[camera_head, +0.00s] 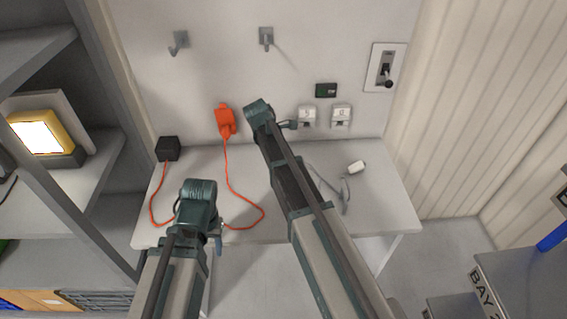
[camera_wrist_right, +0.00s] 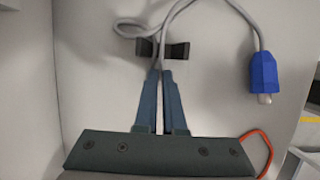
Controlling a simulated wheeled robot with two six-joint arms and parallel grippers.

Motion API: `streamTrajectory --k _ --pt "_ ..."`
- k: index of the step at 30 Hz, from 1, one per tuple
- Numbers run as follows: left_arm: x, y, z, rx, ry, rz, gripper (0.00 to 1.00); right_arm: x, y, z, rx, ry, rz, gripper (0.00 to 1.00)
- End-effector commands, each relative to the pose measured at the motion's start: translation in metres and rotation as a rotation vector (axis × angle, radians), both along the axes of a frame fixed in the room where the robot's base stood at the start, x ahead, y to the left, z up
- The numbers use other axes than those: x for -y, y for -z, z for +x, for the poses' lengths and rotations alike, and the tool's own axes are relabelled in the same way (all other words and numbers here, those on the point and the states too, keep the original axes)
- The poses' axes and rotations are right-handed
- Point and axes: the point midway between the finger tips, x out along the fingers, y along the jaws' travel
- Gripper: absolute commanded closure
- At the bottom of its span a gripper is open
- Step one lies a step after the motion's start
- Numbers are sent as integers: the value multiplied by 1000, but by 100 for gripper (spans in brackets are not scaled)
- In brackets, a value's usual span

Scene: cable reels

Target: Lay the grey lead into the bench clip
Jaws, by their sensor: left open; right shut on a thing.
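In the right wrist view, my right gripper (camera_wrist_right: 165,72) is shut on the grey lead (camera_wrist_right: 192,4). The two black blocks of the bench clip (camera_wrist_right: 180,50) stand just beyond the fingertips, one on each side of the lead. I cannot tell how deep the lead sits between them. The lead loops beyond the clip and ends in a blue plug (camera_wrist_right: 264,72). In the head view, part of the grey lead (camera_head: 328,184) lies on the bench; my right arm hides its gripper and the clip. My left gripper (camera_head: 218,241) is open near the bench's front edge, beside an orange cable.
The orange cable (camera_head: 232,183) runs between a black box (camera_head: 168,148) and an orange plug (camera_head: 226,121) at the wall. A pale block (camera_head: 357,166) lies on the bench (camera_head: 395,205). Wall sockets (camera_head: 341,116) and a lever switch (camera_head: 387,72) are behind. Shelves stand at left.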

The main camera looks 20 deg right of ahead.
Motion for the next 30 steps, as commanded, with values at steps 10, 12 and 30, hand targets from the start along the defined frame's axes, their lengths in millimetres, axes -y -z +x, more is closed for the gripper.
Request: streamTrajectory --k 10,12,30 --pt "0 -1 0 0 0 0 50 0 -1 0 1 0 0 84" --pt "0 -1 0 0 0 0 50 0 -1 0 1 0 0 72" --pt "0 -1 0 0 0 0 50 0 -1 0 0 0 0 21"
